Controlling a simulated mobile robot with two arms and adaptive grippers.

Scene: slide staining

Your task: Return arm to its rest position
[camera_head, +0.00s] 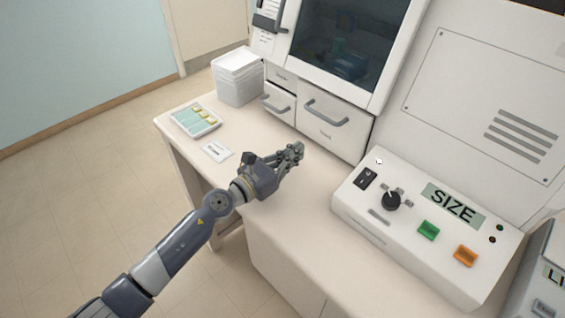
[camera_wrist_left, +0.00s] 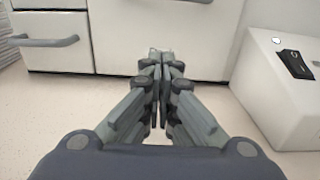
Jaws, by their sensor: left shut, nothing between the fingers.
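My left gripper (camera_head: 297,151) is over the pale bench top, in front of the drawers of the white machine. In the left wrist view the left gripper (camera_wrist_left: 161,58) points toward a drawer front, its fingers together and nothing between them. My left arm comes in from the lower left of the head view. My right gripper is in neither view.
A white control box (camera_head: 408,240) marked SIZE stands to the right of the gripper. White drawers (camera_head: 321,126) with grey handles lie behind it. A slide tray (camera_head: 195,121), a small card (camera_head: 217,152) and a white container (camera_head: 238,80) sit at left. Open floor lies beyond.

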